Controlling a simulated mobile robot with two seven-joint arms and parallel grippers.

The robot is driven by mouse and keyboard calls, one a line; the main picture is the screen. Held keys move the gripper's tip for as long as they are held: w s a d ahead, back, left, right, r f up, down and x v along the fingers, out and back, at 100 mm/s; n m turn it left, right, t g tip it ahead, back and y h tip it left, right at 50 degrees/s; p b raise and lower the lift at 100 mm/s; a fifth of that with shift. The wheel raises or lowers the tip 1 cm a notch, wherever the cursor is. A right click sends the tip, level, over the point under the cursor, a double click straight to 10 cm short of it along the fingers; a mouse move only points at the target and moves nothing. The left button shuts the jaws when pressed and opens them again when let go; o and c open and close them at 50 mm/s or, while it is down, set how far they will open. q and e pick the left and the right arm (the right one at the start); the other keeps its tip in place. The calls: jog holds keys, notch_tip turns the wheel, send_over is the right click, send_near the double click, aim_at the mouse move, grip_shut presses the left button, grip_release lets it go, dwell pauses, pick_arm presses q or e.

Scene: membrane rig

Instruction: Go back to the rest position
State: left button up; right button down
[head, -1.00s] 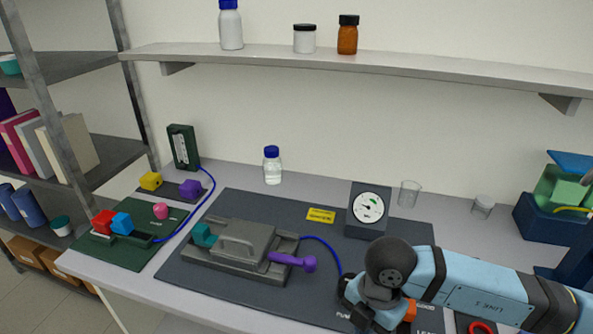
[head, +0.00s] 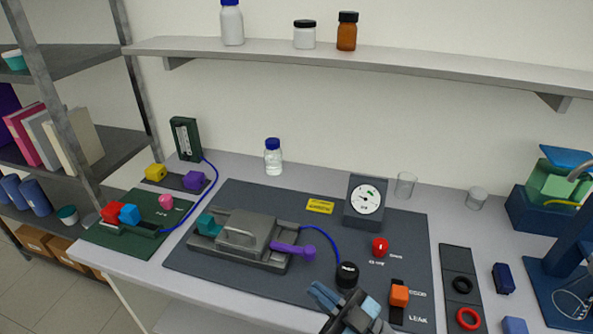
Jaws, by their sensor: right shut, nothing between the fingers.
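My right gripper (head: 324,293) is low in the head view, at the front edge of the dark mat (head: 215,274). It is shut and empty, and apart from the grey rig (head: 243,239) with the purple lever (head: 293,250). A black knob (head: 346,275) stands just beyond it, close to the fingers in the picture; I cannot tell the gap. An orange slider (head: 399,295) sits beside the word GOOD, above LEAK. My left gripper is not in view.
A dial gauge (head: 365,200) and a red knob (head: 380,247) stand on the mat. A strip (head: 459,261) with black and red rings lies to the right. Blue blocks and a blue stand (head: 532,206) are farther right. A shelf (head: 350,59) runs above.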

jog(key=d+f+m+t+h, duration=0.4)
jog(key=d+f+m+h, duration=0.4)
jog(key=f+h, duration=0.15)
jog(key=s+d+f+m+g+h+p, duration=0.1)
jog(key=s+d+f+g+h, duration=0.2)
jog(key=s+f, duration=0.2)
jog(key=s+d+f+m+g+h, duration=0.2)
jog(key=s+d+f+g+h, duration=0.1)
jog(key=f, duration=0.6)
jog(key=shift+s+d+p, duration=0.4)
jog(key=shift+s+d, duration=0.4)
jog(key=shift+s, duration=0.45)
